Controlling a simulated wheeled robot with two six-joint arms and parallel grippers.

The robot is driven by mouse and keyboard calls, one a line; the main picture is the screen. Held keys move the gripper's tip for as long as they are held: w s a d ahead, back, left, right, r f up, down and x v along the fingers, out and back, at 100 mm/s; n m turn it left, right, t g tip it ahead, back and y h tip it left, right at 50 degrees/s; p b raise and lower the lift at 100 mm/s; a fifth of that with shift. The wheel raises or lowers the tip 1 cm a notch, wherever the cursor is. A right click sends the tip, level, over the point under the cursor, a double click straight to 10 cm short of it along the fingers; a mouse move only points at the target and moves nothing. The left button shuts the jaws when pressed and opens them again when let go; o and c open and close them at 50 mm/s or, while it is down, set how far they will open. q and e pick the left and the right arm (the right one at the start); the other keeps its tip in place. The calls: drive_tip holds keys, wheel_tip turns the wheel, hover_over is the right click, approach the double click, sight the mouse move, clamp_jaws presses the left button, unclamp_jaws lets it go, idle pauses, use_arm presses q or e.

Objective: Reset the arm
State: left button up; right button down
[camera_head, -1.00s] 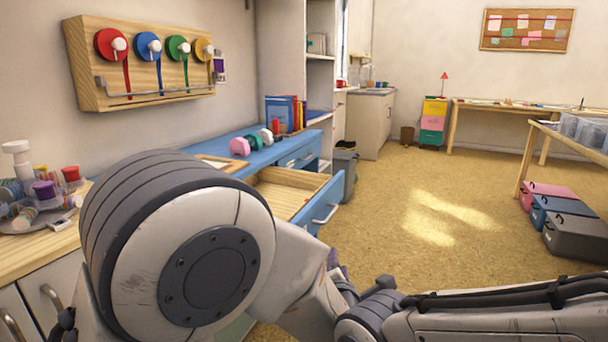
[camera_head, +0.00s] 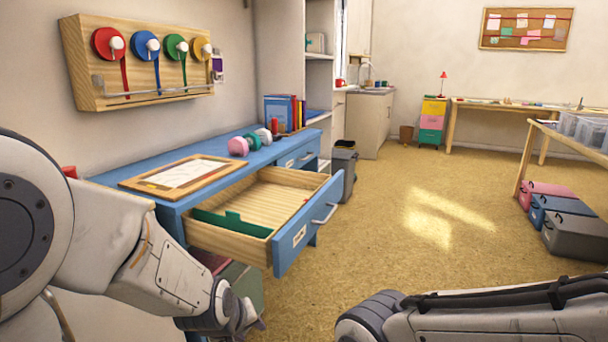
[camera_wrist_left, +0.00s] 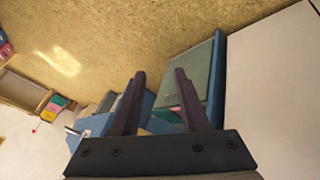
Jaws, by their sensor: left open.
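My left arm comes in from the left edge of the head view and reaches down toward the front of the blue desk (camera_head: 110,178). My left gripper (camera_head: 248,318) shows small and partly hidden beside the desk, below the open drawer (camera_head: 235,240). In the left wrist view its two dark fingers (camera_wrist_left: 159,73) stand apart with nothing between them. Part of the blue desk shows beyond and beside the fingers. A link of my right arm lies along the bottom right of the head view; its gripper is out of view.
The drawer, pulled out with a green divider (camera_head: 230,223) inside, juts over the floor near my left arm. A framed board (camera_head: 180,174) and several coloured stamps (camera_head: 238,147) lie on the desk. The middle floor (camera_head: 400,240) is clear.

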use_arm(q)
drive_tip(key=s+a+f+m+g+y, duration=0.15)
drive_tip(key=s+a+m+g, duration=0.25)
drive_tip(key=s+a+m, duration=0.4)
drive_tip(key=s+d+r+m+g+h, duration=0.15)
drive_tip(key=s+d+r+m, duration=0.3)
drive_tip(key=s+d, duration=0.95)
wheel_tip(320, 180, up, 37)
drive_tip(key=p, duration=3.6)
drive_tip(key=shift+s+g, duration=0.15)
drive_tip(key=shift+g, duration=0.2)
drive_tip(key=shift+d, duration=0.1)
